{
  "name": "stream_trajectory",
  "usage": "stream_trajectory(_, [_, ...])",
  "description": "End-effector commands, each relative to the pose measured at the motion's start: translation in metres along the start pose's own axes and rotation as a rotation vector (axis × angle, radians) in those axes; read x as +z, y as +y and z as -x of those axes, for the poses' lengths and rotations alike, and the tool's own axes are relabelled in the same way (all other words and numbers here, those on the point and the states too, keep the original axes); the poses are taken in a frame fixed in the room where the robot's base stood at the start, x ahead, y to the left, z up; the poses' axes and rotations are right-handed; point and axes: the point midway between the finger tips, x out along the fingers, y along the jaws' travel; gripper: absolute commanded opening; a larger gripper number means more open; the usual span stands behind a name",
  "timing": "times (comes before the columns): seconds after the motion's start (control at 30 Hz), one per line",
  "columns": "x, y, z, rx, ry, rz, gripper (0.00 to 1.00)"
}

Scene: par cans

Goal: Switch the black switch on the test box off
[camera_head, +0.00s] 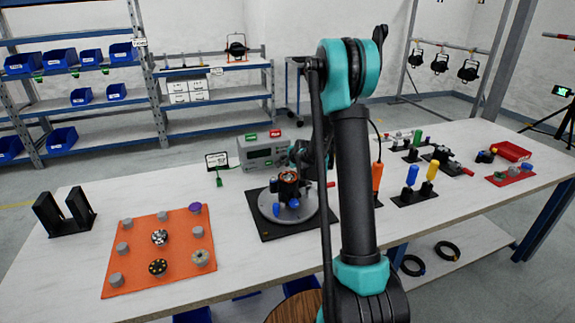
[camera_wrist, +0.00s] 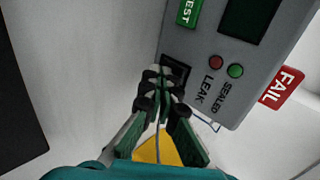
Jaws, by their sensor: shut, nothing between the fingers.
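The grey test box (camera_head: 258,158) stands on the table behind the round black-based fixture. In the wrist view its face (camera_wrist: 200,75) shows a dark screen, a red lamp marked LEAK and a green lamp marked SEALED. The black switch (camera_wrist: 176,68) is at the box's edge, partly hidden by my fingertips, so its position cannot be read. My gripper (camera_wrist: 160,82) is shut and empty, its tips right at the switch; contact cannot be told. In the head view my arm hides most of the gripper.
A turntable-like fixture (camera_head: 270,212) stands in front of the box. An orange mat (camera_head: 130,262) with several small parts lies at the left, beside a black bracket (camera_head: 62,216). A green-handled card stand (camera_head: 217,162) is left of the box. Tools and a red tray (camera_head: 513,151) lie to the right.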

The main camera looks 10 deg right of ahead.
Motion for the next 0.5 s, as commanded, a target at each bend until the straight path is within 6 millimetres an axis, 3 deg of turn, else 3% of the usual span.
stream_trajectory(0.5, [-0.0001, -0.0063, 0.0049, -0.002, 0.0, 0.0, 0.0])
